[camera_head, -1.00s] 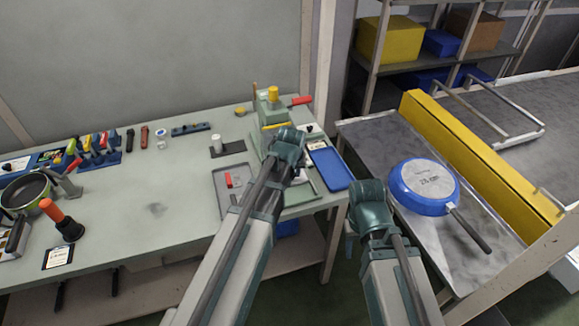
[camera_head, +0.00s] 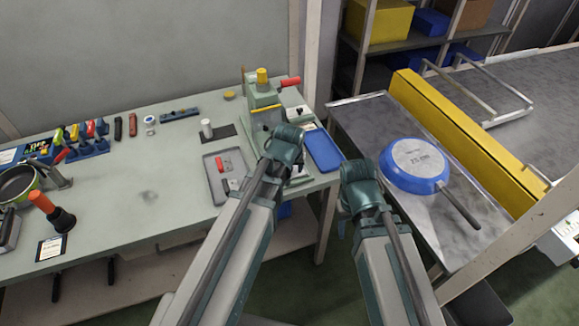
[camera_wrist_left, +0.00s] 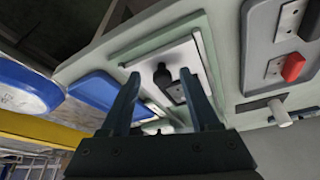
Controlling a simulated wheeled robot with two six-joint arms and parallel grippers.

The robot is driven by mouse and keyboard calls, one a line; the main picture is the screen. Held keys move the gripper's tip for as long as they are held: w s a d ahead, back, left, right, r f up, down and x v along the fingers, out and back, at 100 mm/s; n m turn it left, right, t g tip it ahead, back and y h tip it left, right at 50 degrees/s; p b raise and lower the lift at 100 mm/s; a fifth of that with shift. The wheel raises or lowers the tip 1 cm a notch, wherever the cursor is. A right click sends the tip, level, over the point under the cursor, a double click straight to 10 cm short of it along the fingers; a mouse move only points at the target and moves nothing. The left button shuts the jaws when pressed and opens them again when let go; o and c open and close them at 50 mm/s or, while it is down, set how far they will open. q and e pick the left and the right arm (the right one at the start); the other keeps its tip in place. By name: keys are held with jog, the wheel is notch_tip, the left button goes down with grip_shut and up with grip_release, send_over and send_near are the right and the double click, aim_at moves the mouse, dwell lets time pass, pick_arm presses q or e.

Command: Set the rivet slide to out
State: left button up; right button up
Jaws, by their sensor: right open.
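The green riveting press (camera_head: 264,105), with a yellow cap and red lever, stands at the worktable's back right. In the left wrist view, its green base (camera_wrist_left: 215,50) carries a pale plate with a black knob (camera_wrist_left: 161,76) and a small dark block beside it. I cannot tell which part is the rivet slide. My left gripper (camera_wrist_left: 160,80) is open, its fingers apart on either side of the knob in the picture; no contact is clear. In the head view, my left wrist hides the press's front. My right gripper (camera_head: 344,226) is open, low between table and conveyor, its fingers mostly hidden.
A grey tray (camera_head: 208,168) with a red and a dark part lies left of the press; a blue tray (camera_head: 323,150) lies right. A blue pan (camera_head: 415,165) lies upside down on the conveyor side (camera_head: 350,110). Tools line the table's back left.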

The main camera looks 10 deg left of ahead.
pick_arm(q)
jog(key=shift+r, duration=0.1)
jog(key=shift+r+p, duration=0.35)
jog(key=shift+p, duration=0.05)
jog(key=p+v, duration=1.2)
jog(key=v, duration=0.1)
jog(key=shift+s, duration=0.1)
jog(key=s+d+f+m+g, duration=0.2)
jog(key=s+d+m+g, duration=0.2)
jog(key=s, duration=0.7)
jog(key=d+m, duration=0.2)
jog(key=d, duration=0.1)
jog(key=shift+d+f+g+b, duration=0.2)
jog(key=shift+d+g+b, duration=0.1)
jog(key=shift+b, duration=0.1)
jog(key=shift+s, duration=0.1)
dwell(0.9)
